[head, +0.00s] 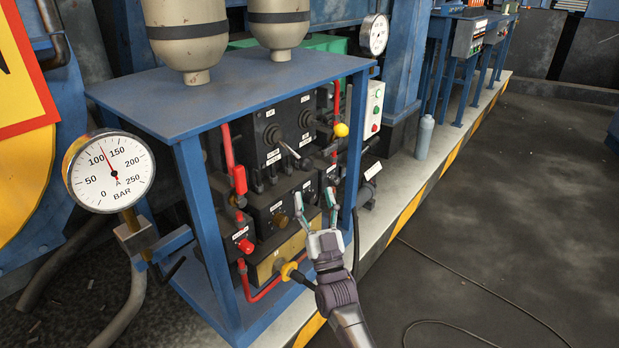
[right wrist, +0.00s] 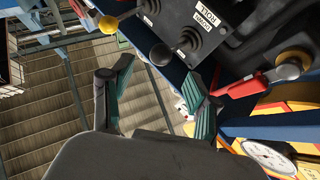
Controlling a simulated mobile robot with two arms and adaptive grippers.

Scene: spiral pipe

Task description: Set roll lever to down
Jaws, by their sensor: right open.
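The roll lever is a silver rod with a black ball knob (head: 307,163), on the upper black panel of the blue-framed cabinet. Its rod slants down and to the right from a round black base. In the right wrist view its black knob (right wrist: 160,54) is ahead of my fingers, beside a label reading ROLL (right wrist: 208,15). My right gripper (head: 316,200) is open and empty, below the knob in the head view and apart from it. In the right wrist view its fingers (right wrist: 160,88) are spread wide with nothing between them. My left gripper is not in view.
A second lever with a yellow knob (head: 341,130) stands close to the right. A red lever (head: 240,180) and the blue front post (head: 205,225) are left of the panel. A pressure gauge (head: 110,172) stands further left. The floor at right is clear except for a cable.

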